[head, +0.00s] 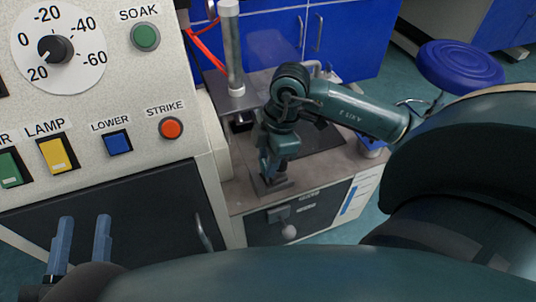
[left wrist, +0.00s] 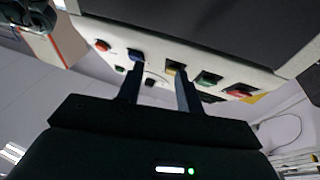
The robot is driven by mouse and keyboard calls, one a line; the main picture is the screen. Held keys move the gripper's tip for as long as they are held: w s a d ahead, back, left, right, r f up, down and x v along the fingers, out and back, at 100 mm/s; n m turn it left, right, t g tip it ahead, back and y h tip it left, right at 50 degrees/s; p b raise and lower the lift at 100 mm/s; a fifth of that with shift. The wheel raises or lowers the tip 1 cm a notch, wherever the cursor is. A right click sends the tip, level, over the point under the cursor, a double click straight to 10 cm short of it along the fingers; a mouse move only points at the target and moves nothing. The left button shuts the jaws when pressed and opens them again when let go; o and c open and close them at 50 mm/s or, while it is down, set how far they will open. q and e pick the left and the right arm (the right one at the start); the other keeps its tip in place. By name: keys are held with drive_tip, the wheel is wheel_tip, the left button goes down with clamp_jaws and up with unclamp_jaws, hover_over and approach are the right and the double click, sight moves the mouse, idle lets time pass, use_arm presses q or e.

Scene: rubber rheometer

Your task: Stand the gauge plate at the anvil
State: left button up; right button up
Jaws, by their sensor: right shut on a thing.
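My right gripper (head: 276,168) points down over the front of the grey bench, below the metal column. It is shut on a small dark grey flat piece (head: 268,183), which looks like the gauge plate; the fingers hide part of it, and I cannot tell if it touches the bench. The anvil cannot be made out clearly; the area at the column's foot is partly behind my right arm. My left gripper (head: 84,222) is open and empty in front of the control cabinet; its fingers also show apart in the left wrist view (left wrist: 159,75).
The control panel (head: 130,80) carries a dial, LAMP, LOWER, STRIKE and SOAK buttons. A metal column (head: 231,50) rises from the bench (head: 235,190). A dark mat (head: 322,140) lies behind my right gripper. A blue stool (head: 460,62) stands at the back right.

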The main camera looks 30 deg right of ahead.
use_arm(q)
drive_tip(key=shift+f+b, duration=0.45)
use_arm(e)
drive_tip(key=shift+x, duration=0.85)
use_arm(q)
drive_tip(key=shift+f, duration=0.15)
use_arm(e)
drive_tip(key=o, duration=0.9)
drive_tip(key=shift+d, duration=0.2)
drive_tip(key=shift+o, duration=0.2)
drive_tip(key=shift+s, duration=0.1)
drive_tip(key=p+v, duration=0.2)
drive_tip(key=v, duration=0.3)
drive_tip(key=shift+r+p, duration=0.3)
drive_tip(key=shift+p, duration=0.1)
use_arm(q)
drive_tip(key=a+r+y+p, duration=0.1)
drive_tip(key=p, duration=0.1)
drive_tip(key=shift+m+p, duration=0.35)
drive_tip(key=shift+m, duration=0.05)
use_arm(e)
drive_tip(key=v, duration=0.7)
drive_tip(key=shift+r, duration=0.25)
use_arm(q)
drive_tip(key=shift+s+d+r, duration=0.15)
